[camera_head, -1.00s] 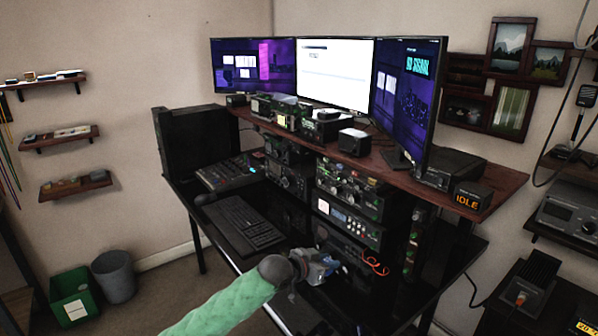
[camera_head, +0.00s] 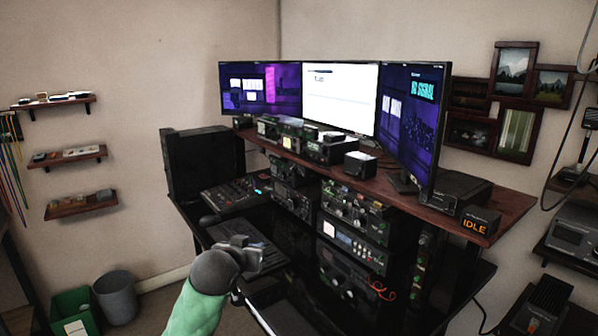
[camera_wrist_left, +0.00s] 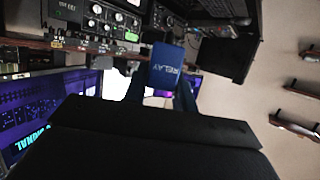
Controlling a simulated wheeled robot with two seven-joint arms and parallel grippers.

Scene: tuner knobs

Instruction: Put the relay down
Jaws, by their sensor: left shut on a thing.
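The relay (camera_wrist_left: 167,68) is a dark blue block with the word RELAY on it, seen in the left wrist view between my two dark fingers. My left gripper (camera_head: 246,254) is shut on it. The relay cannot be made out clearly in the head view. I cannot tell how high it is above the desk. My right gripper is not in view.
A wooden shelf (camera_head: 420,198) with radio boxes and three monitors (camera_head: 341,97) stands over the desk. Radio units (camera_head: 352,243) fill the space below it. A mixer (camera_head: 236,194) sits at the left. A grey bin (camera_head: 117,297) stands on the floor.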

